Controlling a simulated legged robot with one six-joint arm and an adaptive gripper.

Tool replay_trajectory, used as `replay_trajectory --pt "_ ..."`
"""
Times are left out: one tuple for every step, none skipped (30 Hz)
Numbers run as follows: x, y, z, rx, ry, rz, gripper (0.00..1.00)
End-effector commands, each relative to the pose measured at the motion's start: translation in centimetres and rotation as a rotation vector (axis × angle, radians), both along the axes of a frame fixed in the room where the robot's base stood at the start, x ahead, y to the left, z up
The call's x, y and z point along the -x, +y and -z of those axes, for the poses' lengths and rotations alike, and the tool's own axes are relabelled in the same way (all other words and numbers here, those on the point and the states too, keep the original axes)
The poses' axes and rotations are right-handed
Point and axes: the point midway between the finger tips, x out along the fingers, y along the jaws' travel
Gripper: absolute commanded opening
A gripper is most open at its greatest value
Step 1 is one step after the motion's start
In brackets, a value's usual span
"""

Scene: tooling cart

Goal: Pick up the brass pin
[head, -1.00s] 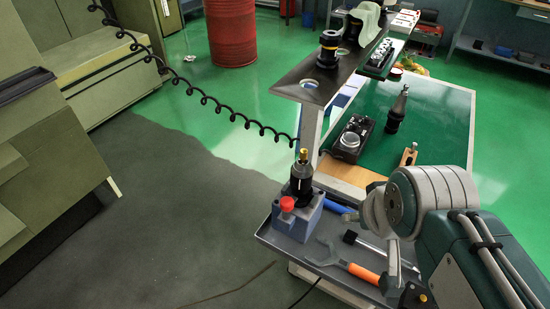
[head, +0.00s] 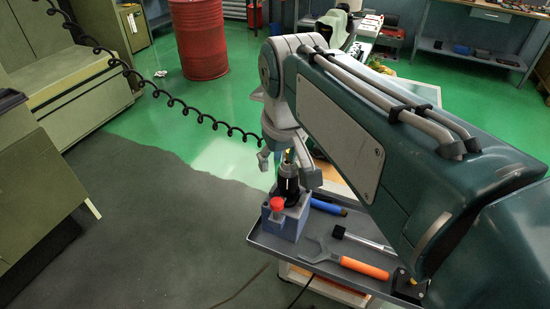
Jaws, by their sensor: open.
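The brass pin (head: 288,156) shows only as a small yellowish tip at the top of a black tool holder (head: 288,185). The holder stands upright in a blue-grey fixture block (head: 287,220) with a red knob (head: 277,204), on the grey cart tray. My gripper (head: 288,167) is open and reaches down over the holder. One finger is to the left of the pin and the other to the right. Much of the pin is hidden by the gripper, and I cannot tell whether a finger touches it.
On the tray (head: 262,240) lie a blue-handled tool (head: 327,207), a black-and-silver tool (head: 362,239) and an orange-handled spanner (head: 363,267). A black coiled cable (head: 175,101) hangs at the left. The floor at the left is clear.

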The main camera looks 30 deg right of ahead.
Motion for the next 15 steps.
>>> replay_trajectory --pt "-0.7 -0.6 -0.4 -0.002 0.019 0.007 0.62" --pt "-1.0 -0.9 -0.7 -0.002 0.032 0.011 0.62" --pt "-1.5 -1.3 -1.1 -0.004 0.052 0.014 0.62" --pt "-1.9 -1.7 -1.4 -0.006 0.064 0.019 0.62" --pt "-2.3 -2.1 -1.7 -0.008 0.080 0.024 0.62" --pt "-2.9 -2.6 -2.1 -0.010 0.103 0.028 0.62" --pt "-3.3 -3.1 -2.4 -0.013 0.122 0.032 0.62" --pt "-3.8 -3.6 -2.7 -0.017 0.140 0.037 0.62" --pt "-4.4 -4.3 -3.1 -0.022 0.166 0.043 0.62" --pt "-4.9 -4.8 -3.4 -0.026 0.183 0.047 0.62" --pt "-5.2 -5.2 -3.6 -0.029 0.199 0.050 0.62" --pt "-5.6 -5.7 -3.9 -0.033 0.216 0.054 0.62" --pt "-5.8 -6.0 -4.0 -0.036 0.228 0.055 0.62" --pt "-6.0 -6.3 -4.1 -0.039 0.236 0.058 0.62" --pt "-6.2 -6.5 -4.2 -0.041 0.246 0.059 0.62"
